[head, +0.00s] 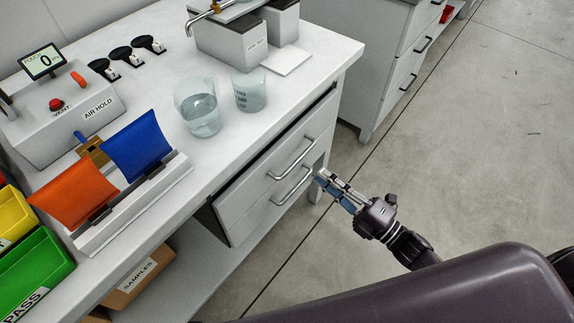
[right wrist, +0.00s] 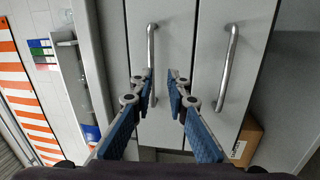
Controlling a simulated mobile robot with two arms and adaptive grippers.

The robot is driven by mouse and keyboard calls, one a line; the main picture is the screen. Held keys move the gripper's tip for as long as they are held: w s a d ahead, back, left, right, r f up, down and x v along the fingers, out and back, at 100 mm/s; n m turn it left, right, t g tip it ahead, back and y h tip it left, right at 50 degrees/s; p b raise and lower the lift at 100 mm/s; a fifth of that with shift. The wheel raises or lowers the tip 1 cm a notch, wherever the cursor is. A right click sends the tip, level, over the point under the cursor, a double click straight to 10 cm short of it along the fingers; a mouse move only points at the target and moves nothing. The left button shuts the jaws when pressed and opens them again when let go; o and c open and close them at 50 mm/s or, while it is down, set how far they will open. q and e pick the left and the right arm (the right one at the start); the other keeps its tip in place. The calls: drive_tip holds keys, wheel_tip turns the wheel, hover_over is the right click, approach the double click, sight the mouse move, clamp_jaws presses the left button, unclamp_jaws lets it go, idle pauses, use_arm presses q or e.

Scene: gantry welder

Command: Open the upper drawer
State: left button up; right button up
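The upper drawer (head: 246,181) is a light grey front under the white worktop, with a bar handle (head: 291,160). A dark gap shows above its front. The lower drawer (head: 264,206) sits below it with a similar handle (head: 293,187). My right gripper (head: 320,178) is open and empty, off the right end of the handles. In the right wrist view the drawers look turned sideways. The upper handle (right wrist: 152,50) lies beyond the gripper (right wrist: 160,75), nearer the left fingertip; I cannot tell whether they touch. The lower handle (right wrist: 228,68) is to the right. My left gripper is not in view.
A cardboard box (head: 138,276) is below. Floor right of the drawers is clear; another cabinet (head: 380,70) stands behind.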

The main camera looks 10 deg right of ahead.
sight(299, 159)
drive_tip(key=shift+n+y, duration=0.5)
drive_tip(key=shift+n, duration=0.1)
drive_tip(key=x, duration=0.5)
drive_tip(key=s+r+x, duration=0.1)
drive_tip(key=x, duration=0.2)
drive_tip(key=shift+w+a, duration=0.25)
drive_tip(key=shift+a, duration=0.25)
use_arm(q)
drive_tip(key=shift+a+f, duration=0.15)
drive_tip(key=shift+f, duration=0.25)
use_arm(e)
clamp_jaws()
drive_tip(key=shift+s+d, duration=0.1)
